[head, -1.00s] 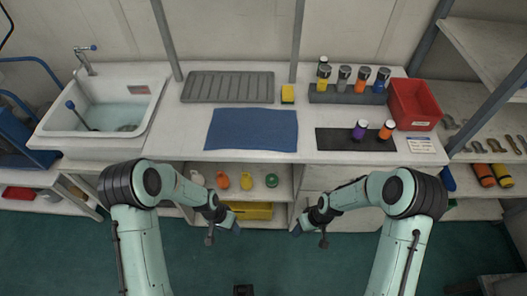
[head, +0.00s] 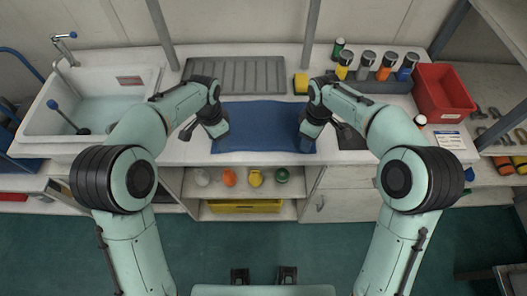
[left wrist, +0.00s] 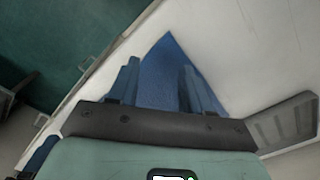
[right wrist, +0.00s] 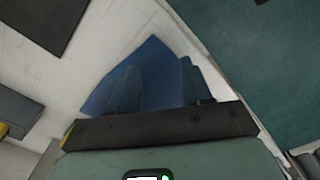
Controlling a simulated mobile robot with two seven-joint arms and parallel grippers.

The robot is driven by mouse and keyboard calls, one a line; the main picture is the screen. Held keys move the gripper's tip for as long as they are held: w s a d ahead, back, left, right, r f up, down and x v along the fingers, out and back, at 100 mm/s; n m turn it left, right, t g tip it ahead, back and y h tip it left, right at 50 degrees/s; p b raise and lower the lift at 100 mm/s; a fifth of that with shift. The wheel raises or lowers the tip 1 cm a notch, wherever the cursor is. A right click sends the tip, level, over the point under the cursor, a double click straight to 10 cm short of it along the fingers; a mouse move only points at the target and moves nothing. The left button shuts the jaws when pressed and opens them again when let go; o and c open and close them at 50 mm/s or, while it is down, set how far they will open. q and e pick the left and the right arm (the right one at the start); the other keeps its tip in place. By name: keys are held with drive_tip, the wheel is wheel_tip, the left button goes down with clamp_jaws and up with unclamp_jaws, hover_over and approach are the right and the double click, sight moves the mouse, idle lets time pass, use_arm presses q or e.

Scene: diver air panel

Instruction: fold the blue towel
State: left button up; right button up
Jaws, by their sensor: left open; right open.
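The blue towel (head: 262,128) lies flat and spread out on the white counter. My left gripper (head: 217,131) is at its left edge, and my right gripper (head: 309,133) is at its right edge. In the left wrist view, the open fingers (left wrist: 163,85) straddle a corner of the towel (left wrist: 167,60). In the right wrist view, the open fingers (right wrist: 158,82) are over another corner of the towel (right wrist: 150,55). I cannot tell whether the fingertips touch the cloth. The hands hide parts of the towel's side edges.
A sink (head: 90,107) is at the left, and a grey ribbed tray (head: 240,74) is behind the towel. A yellow sponge (head: 301,83), a rack of several bottles (head: 376,85) and a red bin (head: 443,90) stand at the right. A dark mat (head: 350,138) lies beside my right gripper.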

use_arm(q)
wheel_tip(320, 180, down, 2)
drive_tip(key=shift+w+f, duration=0.1)
drive_tip(key=shift+f, duration=0.1)
use_arm(e)
wheel_tip(320, 180, down, 2)
drive_tip(key=shift+w+f, duration=0.1)
drive_tip(key=shift+f, duration=0.05)
use_arm(q)
drive_tip(key=shift+f, duration=0.35)
use_arm(e)
drive_tip(key=shift+f, duration=0.4)
use_arm(q)
drive_tip(key=shift+f, duration=0.1)
use_arm(e)
drive_tip(key=shift+f, duration=0.1)
